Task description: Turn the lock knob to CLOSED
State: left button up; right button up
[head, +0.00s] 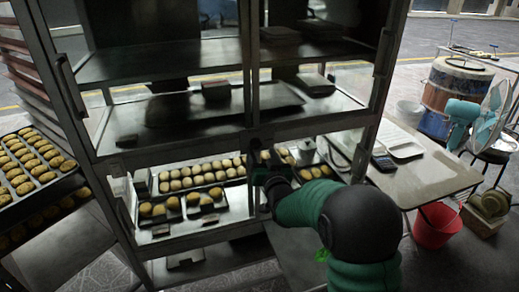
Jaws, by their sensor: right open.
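A dark metal cabinet (165,156) with glass doors and several shelves fills the middle of the head view. My right arm, green with a black joint, reaches in from the lower right. My right gripper (264,166) is open at the cabinet's middle post, just below the crossbar. It is small and dark against the dark frame. I cannot make out the lock knob; it may be hidden by the gripper or lost in the dark metal. Whether the gripper touches anything there cannot be told. My left gripper is not in view.
Trays of buns (200,175) show on the cabinet's lower shelves. A rack tray of buns (58,186) stands at the left. At the right are a table (438,172), a red bucket (436,226), a teal fan (485,118) and a barrel (455,88).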

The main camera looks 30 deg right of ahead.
aim_at(256, 145)
jog(key=shift+w+r, duration=0.1)
jog(key=shift+w, duration=1.05)
jog(key=shift+w+a, duration=0.2)
jog(key=shift+a, duration=0.05)
jog(key=shift+d, duration=0.3)
jog(key=c, duration=0.6)
jog(key=shift+a, duration=0.1)
grip_shut()
